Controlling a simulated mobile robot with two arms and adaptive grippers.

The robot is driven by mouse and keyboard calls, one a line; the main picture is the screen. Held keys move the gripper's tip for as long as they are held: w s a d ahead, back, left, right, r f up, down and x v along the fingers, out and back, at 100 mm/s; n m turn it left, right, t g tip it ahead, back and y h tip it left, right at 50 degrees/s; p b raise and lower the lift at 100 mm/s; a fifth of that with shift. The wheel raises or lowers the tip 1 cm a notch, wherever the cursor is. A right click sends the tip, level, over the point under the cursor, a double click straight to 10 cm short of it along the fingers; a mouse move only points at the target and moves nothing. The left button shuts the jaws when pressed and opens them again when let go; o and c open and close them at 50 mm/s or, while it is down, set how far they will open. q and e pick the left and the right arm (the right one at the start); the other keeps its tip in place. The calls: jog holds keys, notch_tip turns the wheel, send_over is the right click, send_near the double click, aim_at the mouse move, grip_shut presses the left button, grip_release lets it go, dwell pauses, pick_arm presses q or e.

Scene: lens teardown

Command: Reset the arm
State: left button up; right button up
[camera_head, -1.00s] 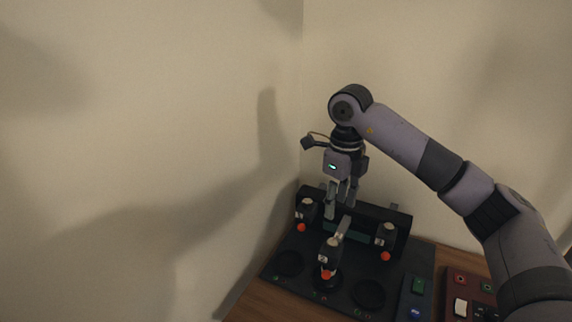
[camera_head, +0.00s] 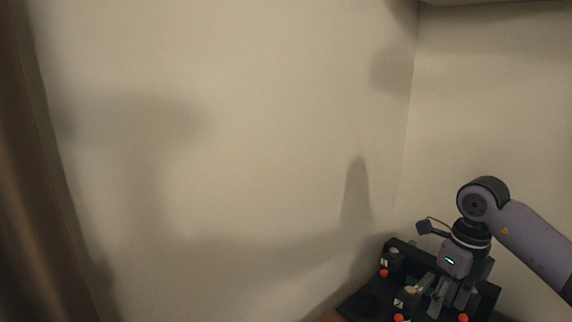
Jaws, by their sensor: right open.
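My right arm comes in from the right edge, and its gripper (camera_head: 450,303) points down at the lower right. The gripper is open, with its fingers over the black fixture. The black fixture (camera_head: 365,301) stands at the bottom right and is cut off by the lower edge. It carries small dark clamps with red-orange tips, one at the back left (camera_head: 391,260) and one in front (camera_head: 408,297). Part of the fixture is hidden behind my gripper. My left gripper is not in view.
A bare beige wall (camera_head: 230,150) fills most of the view, with arm shadows on it. A wall corner runs down right of centre. A brown, blurred vertical surface (camera_head: 30,200) stands at the left edge. A little wooden tabletop (camera_head: 329,315) shows at the bottom.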

jog(key=s+a+f+n+y, duration=0.15)
jog(key=a+y, duration=0.75)
jog(key=a, duration=1.3)
jog(key=s+a+r+m+t+y, duration=0.1)
jog(key=a+r+m+t+y, duration=0.6)
jog(key=a+r+y, duration=0.3)
jog(key=w+d+m+t+h, duration=0.4)
jog(key=d+m+t+h, duration=0.55)
jog(key=m+t, duration=0.55)
jog(key=s+d+f+m+g+h, duration=0.35)
jog(key=d+f+m+h, duration=0.2)
jog(key=f+m, duration=0.35)
jog(key=s+d+f+m+g+h, duration=0.2)
jog(key=d+f+m+g+h, duration=0.4)
jog(key=f, duration=0.5)
jog(key=s+f+m+g+y, duration=0.1)
jog(key=s+f+m+g, duration=0.1)
jog(key=s+f+g, duration=0.65)
jog(key=s+f+m+g+y, duration=0.15)
jog(key=s+f, duration=0.35)
jog(key=s, duration=0.8)
notch_tip(320, 180, down, 25)
jog(key=s, duration=0.1)
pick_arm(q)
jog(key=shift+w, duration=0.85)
pick_arm(e)
jog(key=s+d+f+g+h, duration=0.1)
jog(key=s+d+f, duration=0.2)
jog(key=s+f, duration=1.4)
jog(key=shift+g, duration=0.35)
